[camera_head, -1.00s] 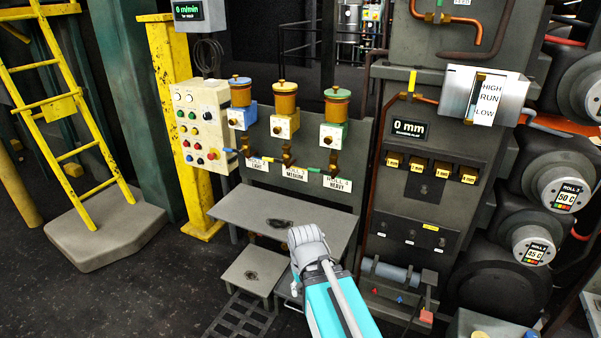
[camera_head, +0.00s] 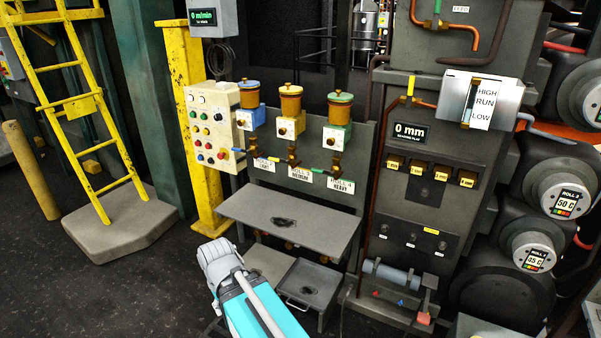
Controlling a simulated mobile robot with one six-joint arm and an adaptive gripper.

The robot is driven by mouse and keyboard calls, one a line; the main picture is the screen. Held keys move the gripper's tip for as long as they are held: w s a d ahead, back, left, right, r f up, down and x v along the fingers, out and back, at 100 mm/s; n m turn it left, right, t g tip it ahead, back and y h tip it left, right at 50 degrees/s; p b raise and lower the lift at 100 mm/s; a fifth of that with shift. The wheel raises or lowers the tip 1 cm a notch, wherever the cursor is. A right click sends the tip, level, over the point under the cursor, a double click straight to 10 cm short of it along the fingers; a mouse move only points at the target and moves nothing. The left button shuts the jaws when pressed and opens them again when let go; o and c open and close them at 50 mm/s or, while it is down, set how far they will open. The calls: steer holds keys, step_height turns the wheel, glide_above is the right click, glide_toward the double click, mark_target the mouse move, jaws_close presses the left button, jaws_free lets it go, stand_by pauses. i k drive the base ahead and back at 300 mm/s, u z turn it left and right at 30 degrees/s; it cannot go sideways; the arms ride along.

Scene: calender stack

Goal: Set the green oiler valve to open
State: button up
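The green oiler (camera_head: 340,108) is the rightmost of three oilers on the grey panel. My arm's grey rounded part (camera_head: 220,262) is low and left of the oilers, well apart from the valve. I see no fingers of my gripper.
The blue oiler (camera_head: 250,105) and orange oiler (camera_head: 291,112) stand left of the green one. A grey shelf (camera_head: 320,232) juts out below them. A button box (camera_head: 209,125) and yellow post (camera_head: 200,200) are at left, and a tall grey cabinet (camera_head: 425,210) at right.

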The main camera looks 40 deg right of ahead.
mark_target(314, 170)
steer(key=u, duration=1.05)
steer(key=k, duration=0.7)
steer(key=z, duration=1.3)
steer(key=i, duration=0.15)
steer(key=z, duration=0.1)
